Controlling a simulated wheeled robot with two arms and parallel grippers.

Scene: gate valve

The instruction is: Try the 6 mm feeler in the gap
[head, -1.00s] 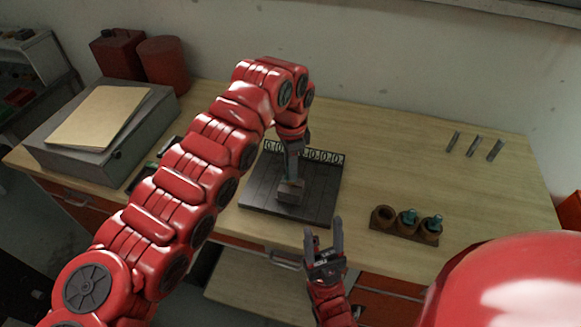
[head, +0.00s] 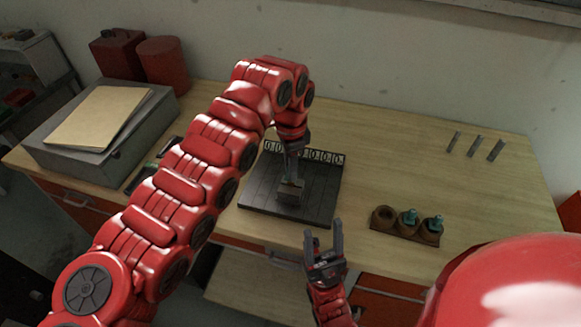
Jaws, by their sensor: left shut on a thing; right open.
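My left gripper (head: 291,179) reaches down over the dark slatted plate (head: 257,190) on the bench. It is shut on a small grey block (head: 289,196) at the middle of the plate; a tan patch shows at the block's top. I cannot tell whether the block rests on the plate, and no gap can be made out. Three thin grey strips, perhaps the feelers, lie apart at the back right: left (head: 453,142), middle (head: 474,146) and right (head: 496,150). Their sizes cannot be read. My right gripper (head: 322,238) is open and empty in front of the bench edge.
A brown holder (head: 381,228) with three round cups stands front right; two cups hold teal-topped pieces (head: 410,216). A row of marked tiles (head: 323,156) lines the plate's back edge. A grey case (head: 100,150) with a tan folder is at left. The bench's right middle is clear.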

